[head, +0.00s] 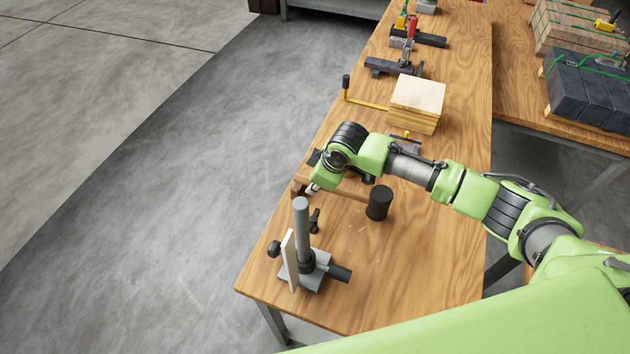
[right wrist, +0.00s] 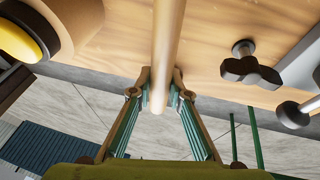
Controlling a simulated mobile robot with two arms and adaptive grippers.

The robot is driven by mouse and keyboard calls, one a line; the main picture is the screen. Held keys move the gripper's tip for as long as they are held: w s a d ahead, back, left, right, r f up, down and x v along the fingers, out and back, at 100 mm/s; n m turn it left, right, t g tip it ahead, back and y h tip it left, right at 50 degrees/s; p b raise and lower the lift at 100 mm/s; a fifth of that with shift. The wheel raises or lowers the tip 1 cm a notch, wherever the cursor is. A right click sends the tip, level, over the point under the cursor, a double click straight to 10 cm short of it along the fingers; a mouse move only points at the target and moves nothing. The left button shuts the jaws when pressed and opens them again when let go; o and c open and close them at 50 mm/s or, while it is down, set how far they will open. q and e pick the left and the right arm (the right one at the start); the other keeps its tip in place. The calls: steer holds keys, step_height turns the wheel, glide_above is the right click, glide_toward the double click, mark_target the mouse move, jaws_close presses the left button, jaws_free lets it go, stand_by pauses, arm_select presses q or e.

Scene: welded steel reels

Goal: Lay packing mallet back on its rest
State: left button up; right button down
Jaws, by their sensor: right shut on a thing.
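The packing mallet shows a black cylindrical head (head: 379,204) and a pale wooden handle running left from it, partly behind my right arm. My right gripper (head: 314,188) is at the handle's far end, on the left side of the table. In the right wrist view my right gripper (right wrist: 158,88) is shut on the round wooden handle (right wrist: 168,40); the mallet head is out of that view. I cannot tell whether the mallet touches the table. A brown wooden piece (head: 299,187) beside the gripper is partly hidden; I cannot tell if it is the rest. My left gripper is not seen.
A grey post stand (head: 302,232) with black knobs stands close in front of the gripper on the wooden table (head: 420,270). Behind my arm are stacked boards (head: 417,97) and a yellow crank (head: 366,104). The table right of the stand is clear.

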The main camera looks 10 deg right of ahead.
steer(key=shift+f+b, duration=0.4)
steer(key=shift+f, duration=0.45)
stand_by(0.4)
steer(key=c, duration=1.8)
jaws_free()
steer(key=shift+f, duration=0.1)
steer(key=p+v, duration=0.6)
steer(key=p, duration=0.1)
steer(key=shift+p+v, duration=0.65)
steer(key=shift+v, duration=0.4)
steer(key=shift+s+f, duration=0.1)
